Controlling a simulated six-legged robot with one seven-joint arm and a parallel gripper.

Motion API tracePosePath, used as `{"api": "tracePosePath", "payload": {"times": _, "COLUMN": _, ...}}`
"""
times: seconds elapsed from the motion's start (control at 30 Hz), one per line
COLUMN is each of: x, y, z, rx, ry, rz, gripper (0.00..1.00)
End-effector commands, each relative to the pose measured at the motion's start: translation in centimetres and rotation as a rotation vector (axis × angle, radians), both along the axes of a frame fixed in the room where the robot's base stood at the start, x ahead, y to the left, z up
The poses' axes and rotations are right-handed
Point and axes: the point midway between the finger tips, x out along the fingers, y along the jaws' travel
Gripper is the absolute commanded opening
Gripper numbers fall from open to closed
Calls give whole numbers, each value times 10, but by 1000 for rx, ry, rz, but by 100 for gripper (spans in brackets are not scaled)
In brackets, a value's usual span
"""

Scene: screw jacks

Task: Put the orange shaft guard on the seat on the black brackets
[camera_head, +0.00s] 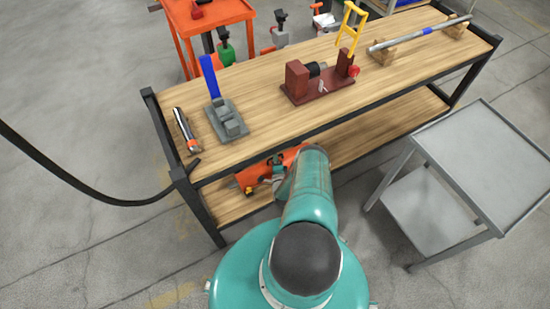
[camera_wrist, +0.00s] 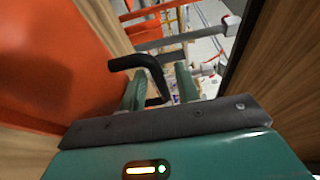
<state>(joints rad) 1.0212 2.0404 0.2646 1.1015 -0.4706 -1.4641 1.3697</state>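The orange shaft guard (camera_head: 260,174) is on the lower wooden shelf of the workbench in the head view, partly hidden by my arm. A large orange surface (camera_wrist: 50,60), apparently the guard, fills the left of the wrist view. A bent black handle (camera_wrist: 138,62) shows beside it. My gripper (camera_wrist: 160,90) has its two green fingers on either side of this handle's lower part; I cannot tell whether they press on it. In the head view my gripper (camera_head: 278,172) is at the guard, under the bench top. I cannot make out the black brackets or their seat.
The bench top (camera_head: 265,95) holds a grey block with a blue lever (camera_head: 226,118), a maroon fixture (camera_head: 318,88), a steel shaft on wooden blocks (camera_head: 415,36) and a small tool (camera_head: 186,130). A grey cart (camera_head: 480,150) stands right. An orange cart (camera_head: 212,15) stands behind.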

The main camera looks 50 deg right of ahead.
Motion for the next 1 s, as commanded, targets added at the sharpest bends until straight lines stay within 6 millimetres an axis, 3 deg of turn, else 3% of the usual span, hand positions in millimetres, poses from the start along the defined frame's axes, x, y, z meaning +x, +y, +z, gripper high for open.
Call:
{"api": "tracePosePath", "payload": {"times": 0.17, "x": -1, "y": 0, "z": 4, "rx": 2, "ry": -2, "rz": -2, "gripper": 32}}
{"api": "tracePosePath", "payload": {"times": 0.7, "x": -83, "y": 65, "z": 4, "rx": 1, "ry": 0, "rz": -1, "gripper": 32}}
{"api": "tracePosePath", "payload": {"times": 1.0, "x": -94, "y": 73, "z": 5, "rx": 0, "ry": -1, "rz": 0, "gripper": 32}}
